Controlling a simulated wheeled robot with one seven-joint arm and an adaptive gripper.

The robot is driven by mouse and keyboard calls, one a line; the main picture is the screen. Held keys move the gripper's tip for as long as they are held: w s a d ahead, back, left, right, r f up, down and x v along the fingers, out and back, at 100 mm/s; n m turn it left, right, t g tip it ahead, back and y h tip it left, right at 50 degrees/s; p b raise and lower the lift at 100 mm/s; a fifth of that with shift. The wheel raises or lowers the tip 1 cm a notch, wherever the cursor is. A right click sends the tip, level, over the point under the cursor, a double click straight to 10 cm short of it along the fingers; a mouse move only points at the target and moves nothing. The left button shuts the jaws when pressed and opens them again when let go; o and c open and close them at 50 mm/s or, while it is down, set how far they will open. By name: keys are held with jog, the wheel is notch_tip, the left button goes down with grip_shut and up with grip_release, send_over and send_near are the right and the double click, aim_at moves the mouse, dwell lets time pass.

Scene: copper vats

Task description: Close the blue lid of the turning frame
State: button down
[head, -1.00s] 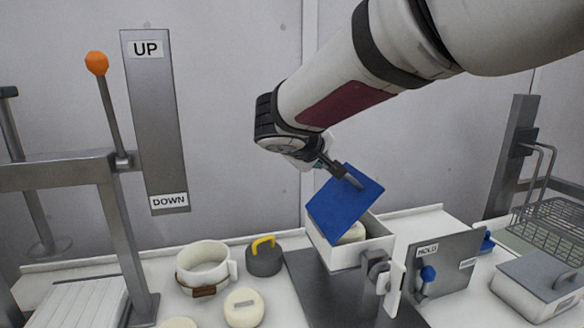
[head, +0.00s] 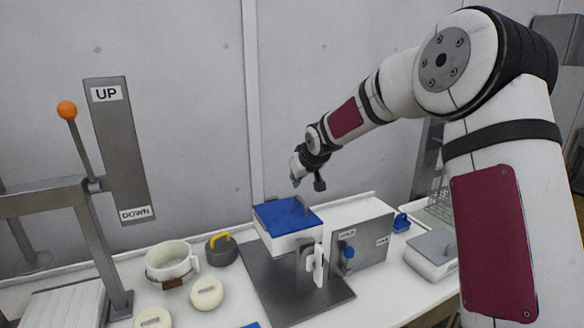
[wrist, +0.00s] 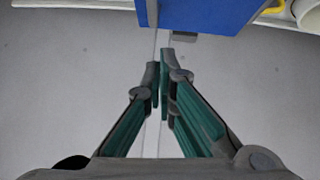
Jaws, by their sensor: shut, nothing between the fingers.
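The blue lid (head: 287,213) lies flat on top of the white box of the turning frame (head: 290,242), with its grey handle (head: 303,205) standing up near its right side. The lid looks seated; any small gap under it is too small to tell. My gripper (head: 295,182) is above and behind the lid, apart from it. In the wrist view my gripper (wrist: 164,65) has its fingertips together and empty. The blue lid (wrist: 205,12) shows at the top edge of that view. What is inside the box is hidden.
A panel with a blue knob (head: 349,253) stands right of the box. A white mug (head: 168,262), a dark weight with a yellow handle (head: 221,250) and round pale pieces (head: 206,294) lie left. An UP/DOWN lever (head: 67,110) stands far left. The wall is close behind.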

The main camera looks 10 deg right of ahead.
jog(key=shift+y, duration=0.3)
jog(key=shift+w+d+f+p, duration=0.15)
jog(key=shift+d+f, duration=0.35)
jog(key=shift+f, duration=0.25)
jog(key=shift+w+d+f+p, duration=0.1)
jog(key=shift+d+f, duration=0.45)
jog(key=shift+f, duration=0.2)
jog(key=shift+w+d+f+p, duration=0.15)
jog(key=shift+d+f, duration=0.35)
jog(key=shift+f, duration=0.25)
